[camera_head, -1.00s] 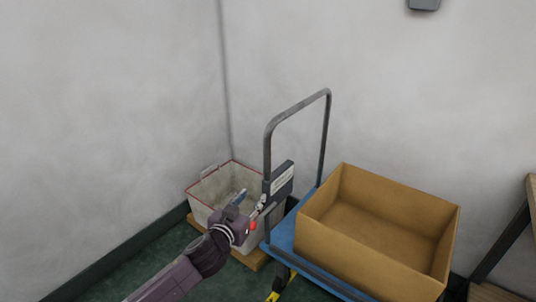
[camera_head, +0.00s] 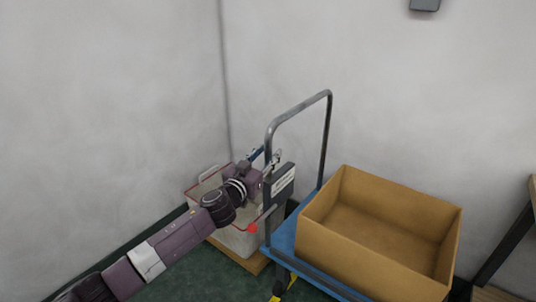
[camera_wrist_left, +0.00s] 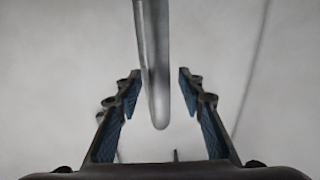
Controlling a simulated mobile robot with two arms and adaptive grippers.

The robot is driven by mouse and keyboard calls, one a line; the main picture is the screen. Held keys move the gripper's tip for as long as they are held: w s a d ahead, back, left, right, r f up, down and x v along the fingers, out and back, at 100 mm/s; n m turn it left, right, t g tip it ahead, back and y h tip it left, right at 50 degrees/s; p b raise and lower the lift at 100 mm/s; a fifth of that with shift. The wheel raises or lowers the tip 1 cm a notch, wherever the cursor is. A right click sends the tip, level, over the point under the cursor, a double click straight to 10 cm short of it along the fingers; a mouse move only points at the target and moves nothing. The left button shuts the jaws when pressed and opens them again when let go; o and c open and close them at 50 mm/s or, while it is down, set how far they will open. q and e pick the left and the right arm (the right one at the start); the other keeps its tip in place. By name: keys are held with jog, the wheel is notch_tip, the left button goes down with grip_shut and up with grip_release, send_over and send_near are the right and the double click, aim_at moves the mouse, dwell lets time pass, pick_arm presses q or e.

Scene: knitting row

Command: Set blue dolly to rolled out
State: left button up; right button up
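The blue dolly (camera_head: 284,236) stands by the wall at the centre right, with a grey tubular handle (camera_head: 297,105) rising at its left end. A dark plate with a pale label (camera_head: 284,182) is fixed to the handle's near post. My left gripper (camera_head: 267,155) is at that near post, just above the plate. In the left wrist view its fingers (camera_wrist_left: 160,75) are open, with the grey handle tube (camera_wrist_left: 152,60) between them and gaps on both sides. My right gripper is not in view.
An open cardboard box (camera_head: 375,250) rests on the dolly. A pale bin with a red rim (camera_head: 198,196) stands on a wooden base in the corner, behind my left arm. A table leg (camera_head: 505,245) is at the right edge. Green floor shows at the lower left.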

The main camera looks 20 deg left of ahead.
pick_arm(q)
jog(key=shift+w, duration=0.4)
jog(key=shift+c, duration=0.2)
grip_shut()
